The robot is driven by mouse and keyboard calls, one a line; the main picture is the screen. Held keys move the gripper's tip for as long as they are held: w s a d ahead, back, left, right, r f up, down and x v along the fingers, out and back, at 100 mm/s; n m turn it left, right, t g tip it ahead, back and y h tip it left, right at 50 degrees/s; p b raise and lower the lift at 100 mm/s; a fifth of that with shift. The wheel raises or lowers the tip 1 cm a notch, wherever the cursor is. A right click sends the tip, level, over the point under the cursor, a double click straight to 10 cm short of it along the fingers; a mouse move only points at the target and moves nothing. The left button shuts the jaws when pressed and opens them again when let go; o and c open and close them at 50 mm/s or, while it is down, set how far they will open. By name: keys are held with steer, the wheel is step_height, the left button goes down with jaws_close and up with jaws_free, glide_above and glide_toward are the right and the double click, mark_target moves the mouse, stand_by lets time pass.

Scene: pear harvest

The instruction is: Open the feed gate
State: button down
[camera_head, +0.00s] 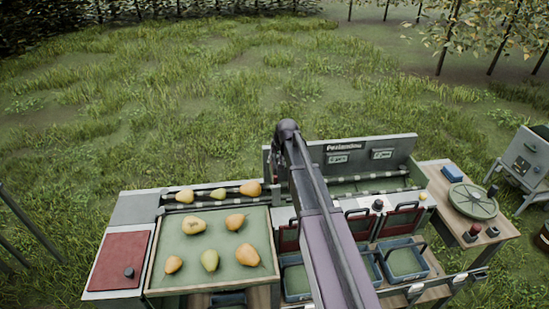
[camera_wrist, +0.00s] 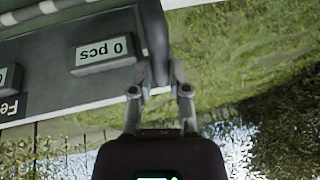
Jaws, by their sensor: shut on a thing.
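My gripper (camera_wrist: 160,92) shows in the wrist view at the end panel of the sorting machine. Its fingers are closed about a dark narrow bar (camera_wrist: 155,40) at the panel's edge. The bar looks like the feed gate's handle, but its lower end is hidden between the fingers. The grey panel (camera_wrist: 95,95) beside it appears upside down, with a "0 pcs" display (camera_wrist: 104,50) and cut-off lettering starting "Fe". In the head view the same panel (camera_head: 400,150) stands at the back of the machine. My arm hides the gripper and the gate there.
A green-lined tray (camera_head: 155,265) of several pears stands left of my arm, with more pears in a channel (camera_head: 168,198) behind it. Blue bins (camera_head: 405,262) and red flaps (camera_head: 403,221) lie right. A side table (camera_head: 430,172) holds a round green disc (camera_head: 473,201). Grass lies behind.

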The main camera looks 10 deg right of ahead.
steer(key=shift+r, duration=0.1)
steer(key=c, duration=0.6)
jaws_free()
step_height(320, 180, down, 8)
steer(key=b, duration=0.7)
steer(key=shift+r+b, duration=0.2)
steer(key=shift+b, duration=0.2)
steer(key=p+v, duration=1.3)
steer(key=v, duration=0.1)
steer(key=s+a+f+g+b, duration=0.1)
steer(key=s+f+b, duration=0.3)
steer(key=s, duration=0.3)
steer(key=s+a+f+g+h+b, duration=0.1)
steer(key=s+f+b, duration=0.3)
steer(key=s, duration=0.4)
steer(key=s+a+f+n+g+b, duration=0.1)
steer(key=s+f+b, duration=0.3)
steer(key=s, duration=0.4)
steer(key=shift+s+a+f+g+h, duration=0.2)
steer(key=shift+a+f+g+h, duration=0.15)
steer(key=shift+f+g, duration=0.4)
